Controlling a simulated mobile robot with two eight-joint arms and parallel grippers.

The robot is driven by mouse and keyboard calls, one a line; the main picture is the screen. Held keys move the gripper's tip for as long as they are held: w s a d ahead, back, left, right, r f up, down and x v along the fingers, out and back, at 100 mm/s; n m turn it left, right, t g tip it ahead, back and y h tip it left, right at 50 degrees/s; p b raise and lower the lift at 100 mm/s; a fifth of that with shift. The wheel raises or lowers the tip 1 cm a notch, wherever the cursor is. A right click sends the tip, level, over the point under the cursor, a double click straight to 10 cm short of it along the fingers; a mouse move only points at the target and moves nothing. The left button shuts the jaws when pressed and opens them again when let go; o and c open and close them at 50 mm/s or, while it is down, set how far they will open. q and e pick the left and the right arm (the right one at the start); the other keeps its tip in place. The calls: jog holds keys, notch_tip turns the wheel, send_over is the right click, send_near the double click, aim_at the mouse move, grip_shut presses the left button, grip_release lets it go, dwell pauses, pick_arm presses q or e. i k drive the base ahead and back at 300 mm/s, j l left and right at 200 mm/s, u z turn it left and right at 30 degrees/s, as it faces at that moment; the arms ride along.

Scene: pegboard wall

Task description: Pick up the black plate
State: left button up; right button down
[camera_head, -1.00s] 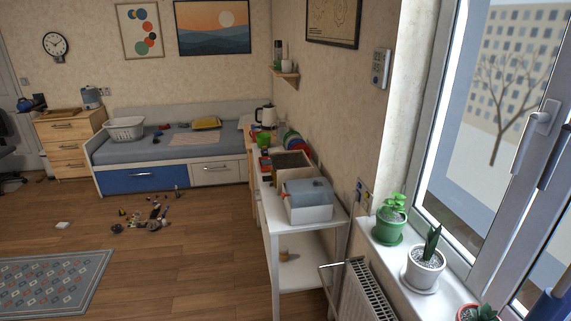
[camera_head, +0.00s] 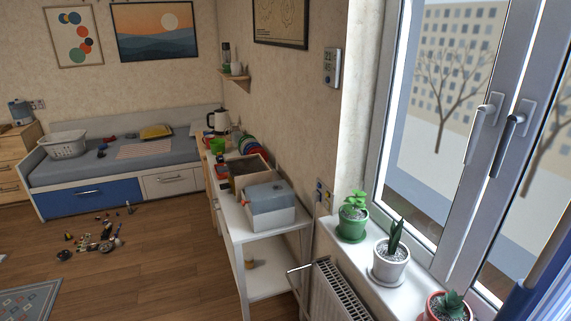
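I cannot make out a black plate in the head view. Several coloured round items, perhaps plates (camera_head: 247,144), stand upright at the far end of the white shelf unit (camera_head: 236,225); they are small, and I cannot tell whether a black one is among them. Neither of my grippers is in view.
A grey-lidded box (camera_head: 268,212) and an open box (camera_head: 243,177) sit on the unit. A kettle (camera_head: 219,121) stands behind. Potted plants (camera_head: 391,262) line the windowsill above a radiator (camera_head: 338,297). Small items (camera_head: 100,238) litter the floor; nearer wood floor (camera_head: 150,285) is clear.

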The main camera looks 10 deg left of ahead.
aim_at(243, 167)
jog(key=i+j+z, duration=0.65)
jog(key=j, duration=0.25)
jog(key=i+j, duration=0.2)
jog(key=j, duration=0.15)
jog(key=i+j, duration=0.45)
jog(key=j, duration=0.25)
jog(key=i+j+z, duration=0.1)
jog(key=i+j, duration=0.15)
jog(key=j, duration=0.1)
